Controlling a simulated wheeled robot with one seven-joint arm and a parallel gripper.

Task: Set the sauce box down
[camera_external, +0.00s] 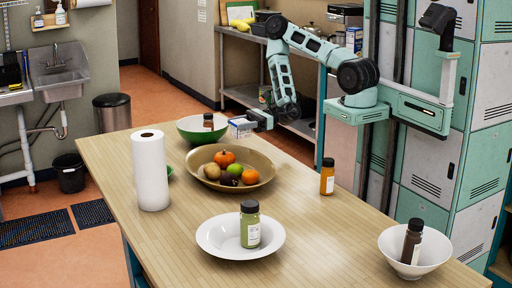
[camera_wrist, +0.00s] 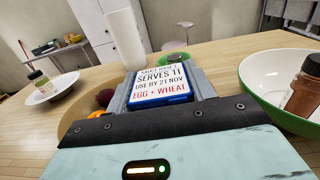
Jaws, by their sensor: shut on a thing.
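The sauce box (camera_wrist: 160,72) is a small white box with a blue edge and printed text reading "SERVES 11" and "EGG + WHEAT". My gripper (camera_wrist: 160,100) is shut on it in the wrist view. In the external view the sauce box (camera_external: 241,126) shows at the tip of my gripper (camera_external: 254,122), above the far right part of the wooden table (camera_external: 300,218). It is near the green-rimmed bowl and behind the fruit bowl. The box's underside and its height above the table cannot be told.
A green bowl (camera_external: 187,132) with a jar, a brown fruit bowl (camera_external: 212,184), a paper towel roll (camera_external: 150,172) and an orange bottle (camera_external: 327,177) stand around. A white plate (camera_external: 212,246) with a green jar and a white bowl (camera_external: 398,262) are nearer. Table around the orange bottle is clear.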

